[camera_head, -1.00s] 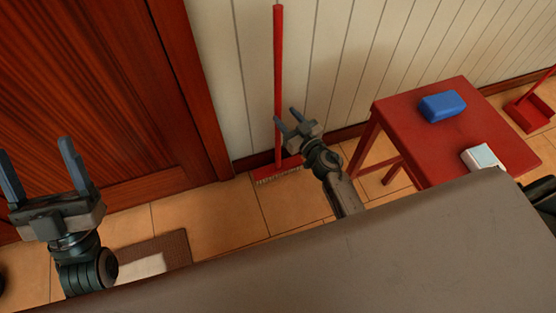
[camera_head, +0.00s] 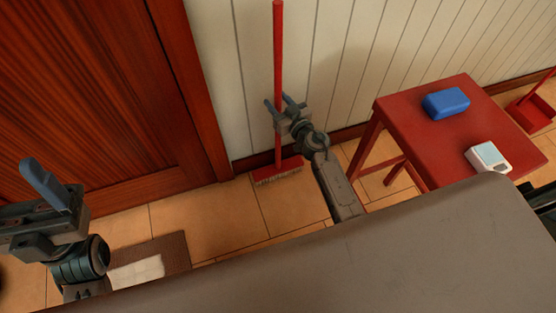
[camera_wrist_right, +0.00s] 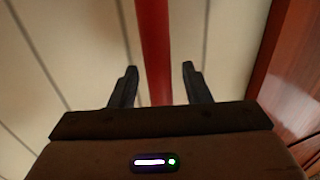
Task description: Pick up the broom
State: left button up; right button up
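The broom has a long red handle (camera_head: 278,60) and a red head with pale bristles (camera_head: 277,173) on the floor. It stands upright by the white panelled wall, just right of the door frame. My right gripper (camera_head: 279,106) is at the lower part of the handle. In the right wrist view the red handle (camera_wrist_right: 154,50) runs between the two spread fingers (camera_wrist_right: 158,85), with gaps on both sides. My left gripper (camera_head: 45,185) is at the left edge, away from the broom. One finger shows clearly, and its opening is hard to judge.
A red stool (camera_head: 440,140) at the right holds a blue block (camera_head: 446,103) and a white item (camera_head: 487,158). A red dustpan (camera_head: 531,114) is beyond it. A wooden door (camera_head: 90,90) is at the left. A brown mat (camera_head: 172,250) lies on the tiled floor.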

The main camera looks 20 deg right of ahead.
grip_shut()
